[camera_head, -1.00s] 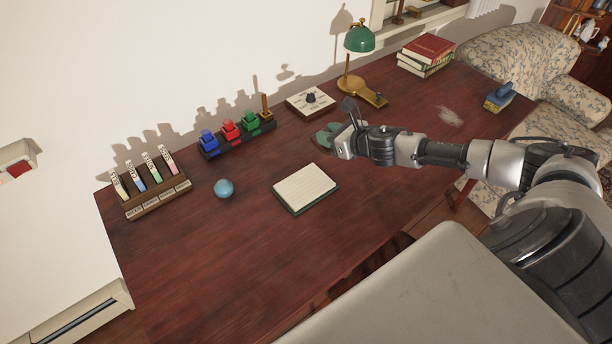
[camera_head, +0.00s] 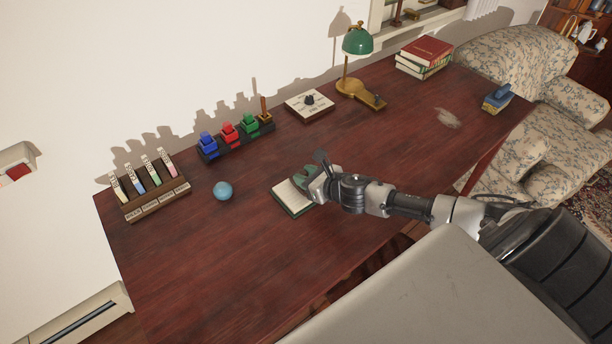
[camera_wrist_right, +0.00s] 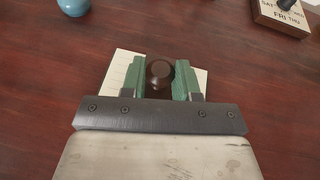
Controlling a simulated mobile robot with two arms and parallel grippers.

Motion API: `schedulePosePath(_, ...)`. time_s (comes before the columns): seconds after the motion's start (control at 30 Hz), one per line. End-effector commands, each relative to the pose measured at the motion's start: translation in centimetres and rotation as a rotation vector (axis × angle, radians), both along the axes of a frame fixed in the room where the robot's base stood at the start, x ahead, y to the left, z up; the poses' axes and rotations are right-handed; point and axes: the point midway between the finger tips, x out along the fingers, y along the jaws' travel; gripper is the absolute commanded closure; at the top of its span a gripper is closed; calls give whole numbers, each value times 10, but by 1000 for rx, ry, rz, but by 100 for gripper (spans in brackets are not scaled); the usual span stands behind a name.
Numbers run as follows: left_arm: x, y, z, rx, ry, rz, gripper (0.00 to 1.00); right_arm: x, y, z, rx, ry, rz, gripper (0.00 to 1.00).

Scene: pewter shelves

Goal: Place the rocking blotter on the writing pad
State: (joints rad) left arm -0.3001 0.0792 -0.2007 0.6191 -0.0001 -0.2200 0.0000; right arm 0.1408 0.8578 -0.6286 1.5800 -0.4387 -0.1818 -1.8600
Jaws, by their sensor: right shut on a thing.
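The writing pad (camera_head: 287,198) has a cream page and a dark green border, and lies flat on the desk. The pad (camera_wrist_right: 120,70) also shows behind the blotter in the right wrist view. I cannot tell whether the blotter touches the page. My left gripper is not in view.
A blue ball (camera_head: 223,190) lies left of the pad. A label rack (camera_head: 158,203), a stamp holder (camera_head: 238,142), a calendar block (camera_head: 309,105) and a green lamp (camera_head: 358,42) stand along the back. The desk (camera_head: 210,260) is clear in front and left of the pad.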

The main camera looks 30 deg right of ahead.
Motion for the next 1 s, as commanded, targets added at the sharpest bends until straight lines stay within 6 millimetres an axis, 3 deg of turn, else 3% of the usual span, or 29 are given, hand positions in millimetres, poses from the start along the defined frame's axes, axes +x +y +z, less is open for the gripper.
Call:
schedulePosePath(0.1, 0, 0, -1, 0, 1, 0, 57, 0, 0, -1, 0, -1, 0, 100)
schedulePosePath(0.13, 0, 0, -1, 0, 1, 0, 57, 0, 0, -1, 1, 0, 0, 67)
schedulePosePath(0.3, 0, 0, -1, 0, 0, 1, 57, 0, 0, 0, 1, 0, 0, 44)
schedulePosePath(0.67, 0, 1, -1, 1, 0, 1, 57, -5, -1, 2, 1, 1, 0, 44)
schedulePosePath(1.0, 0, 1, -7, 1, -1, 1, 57, -60, -14, 22, -1, 4, 3, 44)
